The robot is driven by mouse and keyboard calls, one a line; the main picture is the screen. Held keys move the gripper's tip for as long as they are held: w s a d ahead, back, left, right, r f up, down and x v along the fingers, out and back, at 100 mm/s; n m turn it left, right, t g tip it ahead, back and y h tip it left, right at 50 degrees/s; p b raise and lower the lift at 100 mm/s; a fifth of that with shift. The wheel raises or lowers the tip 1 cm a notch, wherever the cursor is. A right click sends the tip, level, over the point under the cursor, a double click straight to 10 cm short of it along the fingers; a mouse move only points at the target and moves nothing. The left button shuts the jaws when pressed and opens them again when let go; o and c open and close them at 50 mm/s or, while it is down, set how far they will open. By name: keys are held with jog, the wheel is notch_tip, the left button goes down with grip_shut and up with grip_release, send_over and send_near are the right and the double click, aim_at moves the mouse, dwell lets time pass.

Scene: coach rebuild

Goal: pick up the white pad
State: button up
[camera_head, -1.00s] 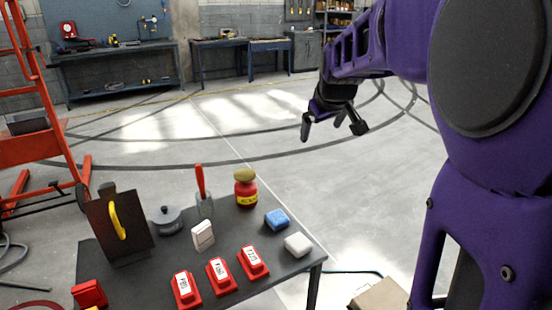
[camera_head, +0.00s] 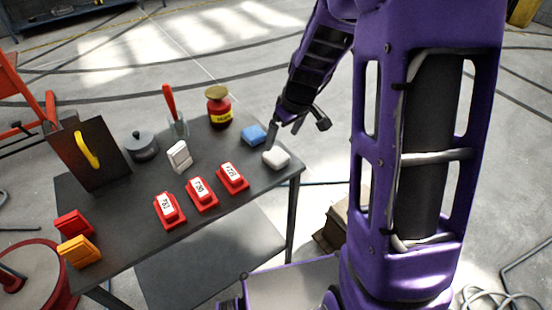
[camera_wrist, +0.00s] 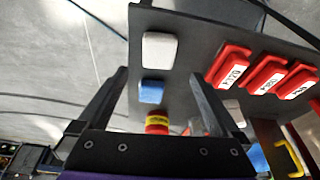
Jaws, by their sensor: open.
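The white pad (camera_head: 276,158) lies flat near the right corner of the dark table, beside a blue pad (camera_head: 253,134). My gripper (camera_head: 298,124) is open and empty, above and just behind the white pad in the head view; I cannot tell the exact gap. In the wrist view the white pad (camera_wrist: 160,49) shows whole, beyond and between the fingertips of my gripper (camera_wrist: 158,76). The blue pad (camera_wrist: 151,92) lies nearer, also between the fingers.
Several red blocks with white labels (camera_head: 200,192) stand left of the white pad. A red jar (camera_head: 218,108), a white upright block (camera_head: 180,157), a grey pot (camera_head: 143,145) and a dark board with a yellow handle (camera_head: 88,155) share the table (camera_head: 125,240).

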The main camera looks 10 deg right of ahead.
aim_at(277, 155)
jog(key=b+x, duration=0.1)
jog(key=x, duration=0.8)
jog(key=shift+d+f, duration=0.1)
jog(key=shift+f, duration=0.05)
jog(key=c, duration=1.3)
jog(key=shift+o, duration=0.2)
notch_tip(277, 155, up, 10)
jog(key=p, duration=0.1)
jog(key=shift+p, duration=0.3)
jog(key=o, duration=0.7)
jog(key=c, duration=0.6)
